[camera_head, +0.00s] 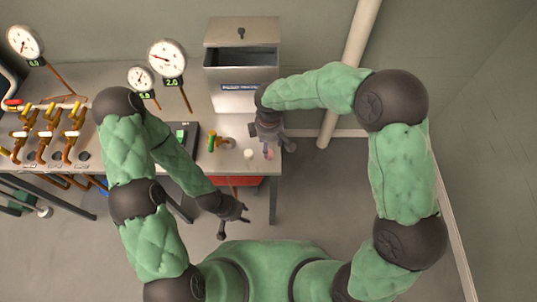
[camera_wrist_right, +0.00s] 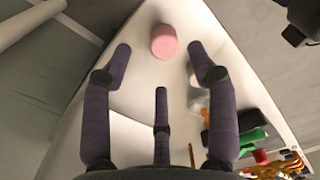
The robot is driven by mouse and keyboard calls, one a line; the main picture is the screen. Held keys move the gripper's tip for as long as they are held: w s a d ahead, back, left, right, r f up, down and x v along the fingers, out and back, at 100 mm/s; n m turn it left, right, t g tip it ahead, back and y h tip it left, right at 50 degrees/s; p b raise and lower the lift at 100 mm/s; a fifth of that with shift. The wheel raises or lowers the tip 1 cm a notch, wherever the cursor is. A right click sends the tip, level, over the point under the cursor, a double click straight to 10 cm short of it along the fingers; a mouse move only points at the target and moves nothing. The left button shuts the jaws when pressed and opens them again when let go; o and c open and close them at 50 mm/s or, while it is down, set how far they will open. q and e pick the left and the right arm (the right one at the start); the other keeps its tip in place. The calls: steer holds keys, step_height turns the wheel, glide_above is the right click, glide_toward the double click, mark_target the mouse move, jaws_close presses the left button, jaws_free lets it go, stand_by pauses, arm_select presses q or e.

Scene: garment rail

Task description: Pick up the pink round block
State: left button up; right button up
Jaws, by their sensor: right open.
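The pink round block (camera_wrist_right: 164,42) stands on the pale worktop in the right wrist view, near the top middle. It lies just beyond the fingertips of my right gripper (camera_wrist_right: 160,58), roughly centred between the two outer fingers. No finger visibly touches it. My right gripper is open and empty. In the head view the right gripper (camera_head: 270,138) is over the right end of the bench, and the pink block (camera_head: 269,153) is mostly hidden by its fingers. My left gripper (camera_head: 233,214) hangs in front of the bench with its fingers spread, holding nothing visible.
A small white round item (camera_head: 249,154) and a green, yellow and copper fitting (camera_head: 217,142) stand left of the right gripper. A metal box (camera_head: 241,60) stands behind. Gauges and valve pipework (camera_head: 50,132) fill the bench's left. The bench's right edge is close to the block.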

steer(key=shift+s+f, duration=0.2)
steer(key=shift+f, duration=0.4)
step_height(320, 180, down, 4)
steer(key=shift+s+b, duration=0.1)
steer(key=shift+b, duration=0.7)
jaws_close()
